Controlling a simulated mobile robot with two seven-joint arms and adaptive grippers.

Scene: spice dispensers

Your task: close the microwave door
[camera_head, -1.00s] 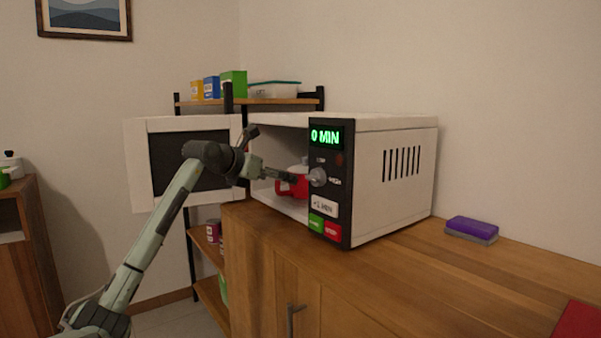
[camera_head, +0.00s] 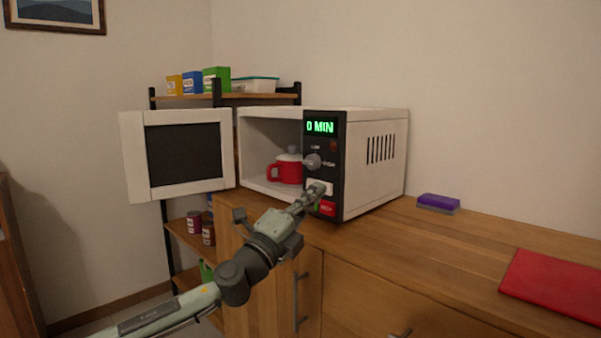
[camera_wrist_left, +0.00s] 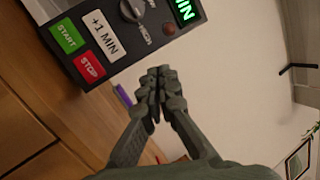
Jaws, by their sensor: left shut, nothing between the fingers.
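The microwave (camera_head: 375,165) stands on the wooden counter, its display reading 0 MIN. Its white door (camera_head: 185,155) with a dark window hangs wide open to the left. A red pot with a white lid (camera_head: 287,170) sits inside the open cavity. My left gripper (camera_head: 318,190) is shut and empty, in front of the lower control panel in the head view, overlapping the buttons there. In the left wrist view its closed fingertips (camera_wrist_left: 158,75) lie beside the panel (camera_wrist_left: 105,40); I cannot tell whether they touch anything. My right gripper is not in view.
A purple sponge (camera_head: 438,202) and a red mat (camera_head: 555,284) lie on the counter (camera_head: 440,260) to the right. A shelf with boxes (camera_head: 216,80) and cans (camera_head: 208,232) stands behind the door.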

